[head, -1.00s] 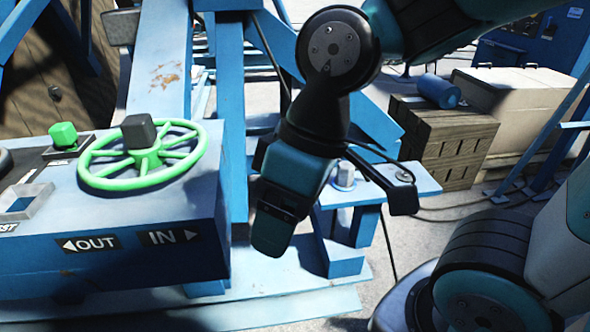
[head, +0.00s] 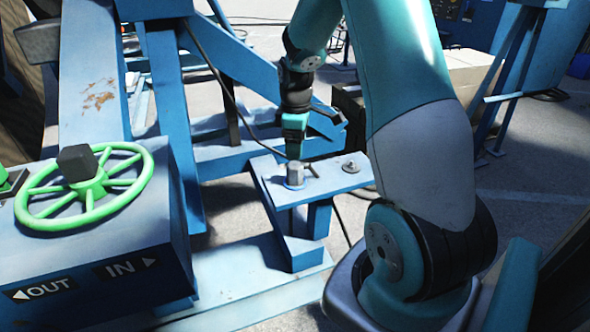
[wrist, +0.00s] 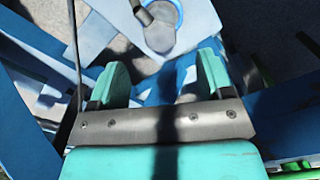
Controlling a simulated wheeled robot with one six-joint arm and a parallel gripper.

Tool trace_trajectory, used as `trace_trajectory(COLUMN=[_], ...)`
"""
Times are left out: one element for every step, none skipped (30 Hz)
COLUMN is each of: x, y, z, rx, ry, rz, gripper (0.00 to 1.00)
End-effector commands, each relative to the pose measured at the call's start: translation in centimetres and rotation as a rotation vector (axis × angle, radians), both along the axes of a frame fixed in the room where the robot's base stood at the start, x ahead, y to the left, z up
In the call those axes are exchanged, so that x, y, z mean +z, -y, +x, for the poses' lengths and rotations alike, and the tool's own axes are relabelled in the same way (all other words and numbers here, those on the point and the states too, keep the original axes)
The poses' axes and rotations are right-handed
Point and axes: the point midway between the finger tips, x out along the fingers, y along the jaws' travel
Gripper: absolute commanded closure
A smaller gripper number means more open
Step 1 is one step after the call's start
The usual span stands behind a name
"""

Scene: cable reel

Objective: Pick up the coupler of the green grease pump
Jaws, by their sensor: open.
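A short silver-grey cylinder (head: 296,172) with a blue ring at its base stands upright on the blue shelf (head: 334,180). It may be the coupler; no green pump is clearly in view to confirm that. My gripper (head: 294,154) points down just above it in the head view. In the wrist view my gripper (wrist: 163,72) is open, its two teal fingers apart with nothing between them. A grey rounded piece (wrist: 160,36) beside a blue ring lies beyond the fingertips, roughly centred between them. Contact cannot be told.
A bolt-like fitting (head: 351,166) sits on the shelf to the right. A dark cable (head: 226,88) hangs behind. A green handwheel (head: 84,186) tops the blue control box (head: 120,262) at left. Blue frame beams surround the shelf; open floor lies at right.

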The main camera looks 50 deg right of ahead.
Motion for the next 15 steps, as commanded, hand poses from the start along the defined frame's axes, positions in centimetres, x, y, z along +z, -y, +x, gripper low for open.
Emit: trace_trajectory(x=[-1.1, -1.7, -2.4, -2.9, -3.3, -3.8, -4.1, -4.3, -4.5, -4.6, -4.8, -5.1, -5.4, -5.8, -6.4], y=[-0.1, -0.1, -0.1, -0.1, -0.1, -0.1, -0.1, -0.1, -0.1, -0.1, -0.1, -0.1, -0.1, -0.1, -0.2], z=[-0.1, -0.1, 0.0, 0.0, 0.0, 0.0, 0.0, 0.0, 0.1, 0.1, 0.1, 0.1, 0.1, 0.0, 0.1], rx=[0.001, 0.001, 0.001, 0.001, 0.001, 0.001, 0.001, 0.001, 0.001, 0.001, 0.001, 0.001, 0.001, 0.001, 0.001], ry=[-0.005, -0.005, -0.004, -0.004, -0.003, -0.003, -0.001, -0.001, 0.0, 0.0, -0.001, -0.001, -0.001, -0.003, -0.003], rz=[0.002, 0.002, 0.002, 0.002, 0.002, 0.002, 0.002, 0.001, 0.001, 0.001, 0.001, 0.002, 0.002, 0.003, 0.003], gripper=[0.27, 0.27, 0.27, 0.27, 0.27, 0.27, 0.27, 0.27, 0.27, 0.27, 0.27, 0.27, 0.27, 0.27, 0.27])
